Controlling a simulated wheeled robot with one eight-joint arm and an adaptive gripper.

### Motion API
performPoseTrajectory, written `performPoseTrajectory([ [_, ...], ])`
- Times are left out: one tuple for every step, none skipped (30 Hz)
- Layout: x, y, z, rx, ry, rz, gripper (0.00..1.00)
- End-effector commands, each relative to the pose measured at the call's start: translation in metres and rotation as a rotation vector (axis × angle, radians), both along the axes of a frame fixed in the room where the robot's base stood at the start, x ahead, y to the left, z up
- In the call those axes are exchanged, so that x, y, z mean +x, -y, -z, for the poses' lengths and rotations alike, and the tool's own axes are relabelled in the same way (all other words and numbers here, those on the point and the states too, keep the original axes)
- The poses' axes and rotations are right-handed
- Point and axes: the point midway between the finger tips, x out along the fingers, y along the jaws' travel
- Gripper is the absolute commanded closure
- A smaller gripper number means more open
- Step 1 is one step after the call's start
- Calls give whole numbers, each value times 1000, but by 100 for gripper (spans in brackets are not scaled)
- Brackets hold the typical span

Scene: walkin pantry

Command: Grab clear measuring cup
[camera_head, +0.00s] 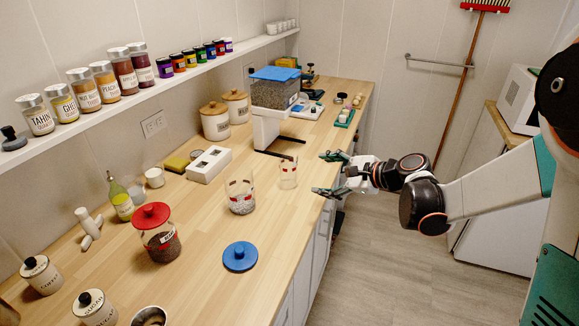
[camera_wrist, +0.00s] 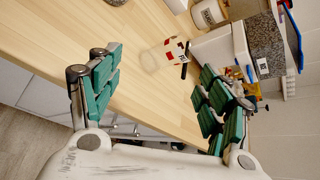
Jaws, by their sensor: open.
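The clear measuring cup (camera_head: 288,173) stands upright near the front edge of the wooden counter, with red markings on its side. In the wrist view the clear cup (camera_wrist: 152,62) shows between and beyond the fingers, with a red and white patch. My gripper (camera_head: 326,174) is open and empty, its green-padded fingers pointing left toward the cup. It is just right of the cup and apart from it. In the wrist view my gripper (camera_wrist: 158,75) has its fingers wide apart on either side.
A larger clear jar (camera_head: 240,196) stands left of the cup. A white dispenser (camera_head: 268,130) with a dark-filled, blue-lidded bin stands behind it. A blue lid (camera_head: 240,256) and a red-lidded jar (camera_head: 158,236) are nearer. The counter between lid and cup is clear.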

Motion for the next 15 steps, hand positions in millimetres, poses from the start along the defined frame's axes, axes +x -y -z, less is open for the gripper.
performPoseTrajectory([
  [11,0,9,61,-26,16,29],
  [17,-1,13,101,-44,26,29],
  [23,-1,19,154,-66,37,29],
  [28,-2,24,194,-84,46,29],
  [32,-2,28,233,-101,53,29],
  [37,-2,35,285,-125,62,29],
  [41,-1,40,323,-143,68,29],
  [45,-1,45,362,-161,74,29],
  [49,0,52,414,-185,82,29],
  [52,0,57,452,-204,86,29],
  [55,1,61,489,-222,90,29],
  [57,1,68,537,-243,93,29],
  [59,2,72,570,-260,96,29],
  [60,3,77,600,-275,97,29],
  [62,4,82,637,-293,98,29],
])
